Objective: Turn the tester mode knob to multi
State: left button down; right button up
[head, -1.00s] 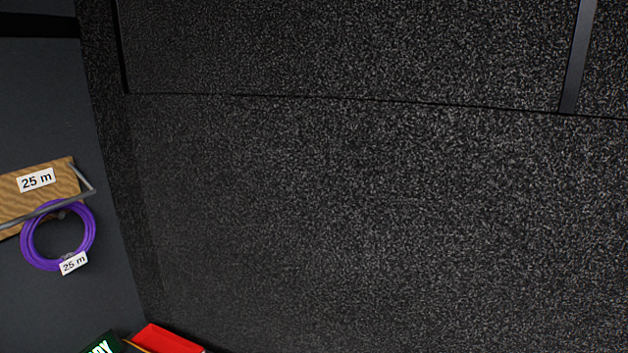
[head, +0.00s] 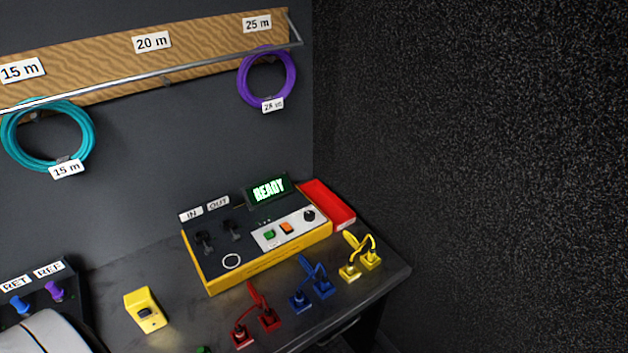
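The tester (head: 255,262) is a yellow box with a dark top on the bench, seen right of centre in the head view. Its raised screen (head: 268,190) reads READY in green. The black round mode knob (head: 309,215) sits on the white panel at the tester's right end, beside an orange button (head: 286,227) and a green button (head: 269,234). The knob's pointer and its labels are too small to read. IN and OUT labels stand at the tester's back left.
A red tray (head: 328,204) lies against the tester's right end. Red, blue (head: 313,278) and yellow connectors stand along the bench's front. A small yellow block (head: 145,310) sits left. A teal coil (head: 47,136) and a purple coil (head: 267,78) hang from a rail above. A dark speckled wall is right.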

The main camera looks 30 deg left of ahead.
aim_at(309, 215)
jog(key=u, duration=1.1)
